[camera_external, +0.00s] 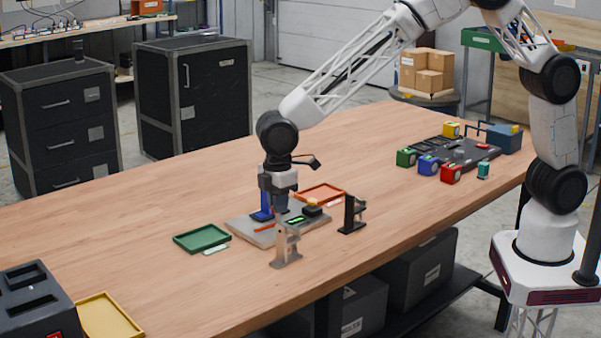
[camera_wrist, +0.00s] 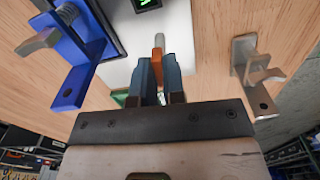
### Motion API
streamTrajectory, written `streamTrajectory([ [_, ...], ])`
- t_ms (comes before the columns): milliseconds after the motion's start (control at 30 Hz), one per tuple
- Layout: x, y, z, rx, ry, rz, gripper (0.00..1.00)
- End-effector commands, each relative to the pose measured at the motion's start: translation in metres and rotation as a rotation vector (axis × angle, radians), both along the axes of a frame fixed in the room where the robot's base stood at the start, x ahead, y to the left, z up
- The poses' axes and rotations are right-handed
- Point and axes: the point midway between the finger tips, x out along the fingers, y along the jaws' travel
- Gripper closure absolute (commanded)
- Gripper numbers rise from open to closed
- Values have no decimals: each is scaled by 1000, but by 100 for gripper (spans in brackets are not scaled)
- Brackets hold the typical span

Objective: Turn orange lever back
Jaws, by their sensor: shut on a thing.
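The orange lever (camera_wrist: 159,42) shows in the wrist view between the tips of my gripper (camera_wrist: 159,68). The lever sits over a pale grey plate (camera_wrist: 118,76). In the external view my gripper (camera_external: 279,208) points down over the grey plate (camera_external: 247,229) on the table. A short orange bar (camera_external: 264,227) shows low beside the fingers there; I cannot tell how far the lever is turned.
A blue clamp bracket (camera_wrist: 75,62) and a metal one (camera_wrist: 252,72) flank the fingers. A black bracket (camera_external: 352,216) stands to the right in the external view. A green tray (camera_external: 202,238) and an orange tray (camera_external: 320,194) lie near the plate.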

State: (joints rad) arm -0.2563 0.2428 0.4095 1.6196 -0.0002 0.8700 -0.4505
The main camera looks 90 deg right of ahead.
Motion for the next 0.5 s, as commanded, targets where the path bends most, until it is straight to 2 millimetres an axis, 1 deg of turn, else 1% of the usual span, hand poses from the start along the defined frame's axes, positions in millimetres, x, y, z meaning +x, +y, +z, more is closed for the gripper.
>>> streamTrajectory([
  [200, 1, 0, 1, 1, -3, 75, 100],
  [500, 1, 1, 2, 0, -4, 96, 100],
])
